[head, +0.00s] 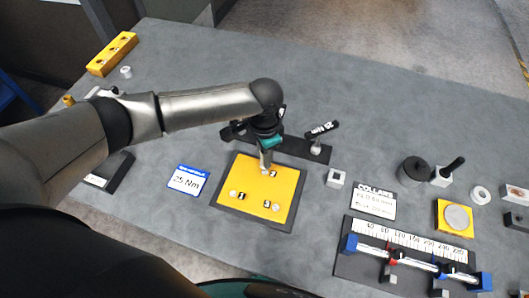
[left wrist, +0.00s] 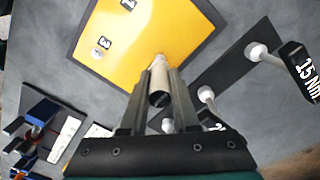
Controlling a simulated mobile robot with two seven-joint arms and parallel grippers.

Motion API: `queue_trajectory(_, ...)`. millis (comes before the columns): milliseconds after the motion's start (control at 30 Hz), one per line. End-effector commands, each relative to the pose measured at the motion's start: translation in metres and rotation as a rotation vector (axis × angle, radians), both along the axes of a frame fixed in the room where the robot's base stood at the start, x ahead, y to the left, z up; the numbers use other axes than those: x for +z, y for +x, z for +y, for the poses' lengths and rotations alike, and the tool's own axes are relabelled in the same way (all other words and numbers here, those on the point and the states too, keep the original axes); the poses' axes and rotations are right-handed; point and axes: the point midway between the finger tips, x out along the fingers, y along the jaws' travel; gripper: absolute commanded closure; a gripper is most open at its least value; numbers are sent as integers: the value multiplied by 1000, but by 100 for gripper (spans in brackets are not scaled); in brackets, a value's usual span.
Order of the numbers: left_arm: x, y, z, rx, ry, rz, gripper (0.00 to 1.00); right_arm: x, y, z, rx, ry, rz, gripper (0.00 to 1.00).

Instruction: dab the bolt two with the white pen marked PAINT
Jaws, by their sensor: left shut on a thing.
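My left gripper (head: 266,158) is shut on a slim whitish cylinder, which looks like the white pen (left wrist: 159,74); no PAINT marking is readable. The fingers also show in the left wrist view (left wrist: 158,95), with the pen between them and its dark round end towards the camera. The pen's far end is over or at the edge part of the yellow plate (head: 285,190), by the plate's upper bolt; contact cannot be told. The plate carries several bolts with small black number tags. A tag 3 (left wrist: 104,43) is readable; the tag beside the pen (head: 272,173) is not.
A dark rack (head: 300,147) behind the plate holds torque tools, one marked 15 Nm (head: 322,128). A blue-edged 25 Nm card (head: 187,180) lies left of the plate. A small grey block (head: 336,178), a COLLARS card (head: 374,201) and a ruler fixture (head: 410,241) stand right.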

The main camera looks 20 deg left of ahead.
Motion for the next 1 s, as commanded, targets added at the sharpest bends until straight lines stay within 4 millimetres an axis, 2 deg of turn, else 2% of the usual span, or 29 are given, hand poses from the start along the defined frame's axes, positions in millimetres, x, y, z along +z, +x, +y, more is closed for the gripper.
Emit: queue_trajectory(1000,-6,0,0,0,-1,-1,100,-3,0,0,0,0,0,48)
